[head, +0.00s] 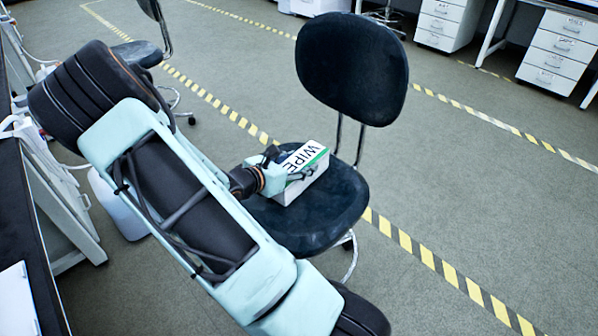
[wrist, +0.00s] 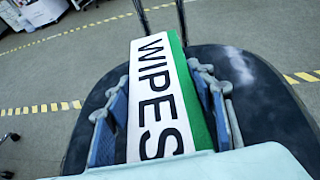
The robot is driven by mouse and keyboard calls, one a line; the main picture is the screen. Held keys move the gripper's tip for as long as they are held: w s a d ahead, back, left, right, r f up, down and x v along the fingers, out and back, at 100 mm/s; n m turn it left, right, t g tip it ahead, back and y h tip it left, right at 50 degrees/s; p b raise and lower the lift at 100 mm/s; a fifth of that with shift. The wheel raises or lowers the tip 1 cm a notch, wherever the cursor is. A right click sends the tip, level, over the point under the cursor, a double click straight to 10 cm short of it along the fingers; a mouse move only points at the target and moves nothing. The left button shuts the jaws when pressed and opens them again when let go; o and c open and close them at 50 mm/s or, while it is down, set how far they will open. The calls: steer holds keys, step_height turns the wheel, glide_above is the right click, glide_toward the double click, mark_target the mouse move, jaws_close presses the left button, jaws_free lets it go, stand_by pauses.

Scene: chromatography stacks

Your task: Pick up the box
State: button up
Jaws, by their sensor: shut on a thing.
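The box (head: 304,172) is white with a green edge and the word WIPES on top. In the head view it is at the seat of a dark office chair (head: 320,215); I cannot tell whether it touches the seat. In the wrist view the box (wrist: 158,95) fills the middle, with its green side facing right. My gripper (head: 285,175) reaches it from the left. In the wrist view my gripper (wrist: 162,110) has one finger on each side of the box and is shut on it. The near end of the box is hidden by my gripper's body.
The chair's backrest (head: 352,68) rises behind the box on two metal posts. A bench (head: 30,240) stands at the left edge. White drawer units (head: 560,48) stand at the back right. Grey floor with yellow striped tape lies open on the right.

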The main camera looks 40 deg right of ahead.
mark_target(299, 162)
steer(key=shift+c, duration=0.2)
steer(key=shift+r, duration=0.5)
step_height(299, 162, up, 2)
steer(key=shift+r+p, duration=0.25)
steer(key=shift+p, duration=0.55)
steer(key=s+d+r+p, duration=0.1)
steer(key=s+r+p, duration=0.8)
steer(key=s+p, duration=0.4)
steer(key=p, duration=0.3)
steer(key=shift+s+d+r, duration=0.15)
steer(key=shift+s+r, duration=0.15)
steer(key=shift+r, duration=0.1)
